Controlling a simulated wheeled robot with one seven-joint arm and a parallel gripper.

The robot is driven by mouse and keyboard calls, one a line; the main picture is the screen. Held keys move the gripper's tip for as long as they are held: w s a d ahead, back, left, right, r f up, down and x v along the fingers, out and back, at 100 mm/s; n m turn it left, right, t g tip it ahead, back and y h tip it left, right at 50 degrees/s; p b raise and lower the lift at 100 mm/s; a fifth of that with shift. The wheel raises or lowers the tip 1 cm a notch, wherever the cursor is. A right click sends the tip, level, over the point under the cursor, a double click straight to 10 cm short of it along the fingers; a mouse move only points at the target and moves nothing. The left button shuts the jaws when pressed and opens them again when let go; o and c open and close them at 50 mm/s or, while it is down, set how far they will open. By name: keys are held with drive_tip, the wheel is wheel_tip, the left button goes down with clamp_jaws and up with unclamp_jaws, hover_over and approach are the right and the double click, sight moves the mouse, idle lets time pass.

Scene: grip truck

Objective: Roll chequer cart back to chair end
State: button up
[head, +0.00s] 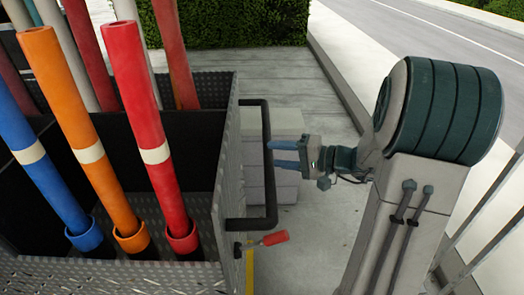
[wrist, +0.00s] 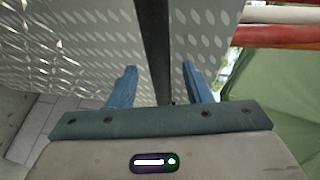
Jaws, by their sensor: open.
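The cart (head: 228,140) has grey chequer-plate walls and fills the left of the head view. Its black tube handle (head: 265,115) sticks out from the right wall. My gripper (head: 270,154) is open at the handle's upright bar, with its blue fingers pointing left. In the wrist view the black bar (wrist: 154,40) runs between the two spread fingers (wrist: 160,68), with gaps on both sides. The chequer plate (wrist: 80,45) lies behind the bar. I cannot make out a chair.
Blue, orange and red tubes (head: 135,80) stand tilted in the cart. A red-handled lever (head: 274,238) juts from its wall below the handle. A pale grey block (head: 285,125) stands behind the handle. A green surface (wrist: 290,85) shows at right in the wrist view.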

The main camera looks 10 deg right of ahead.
drive_tip(key=x, duration=0.5)
drive_tip(key=shift+w+a, duration=0.1)
drive_tip(key=shift+f, duration=0.1)
clamp_jaws()
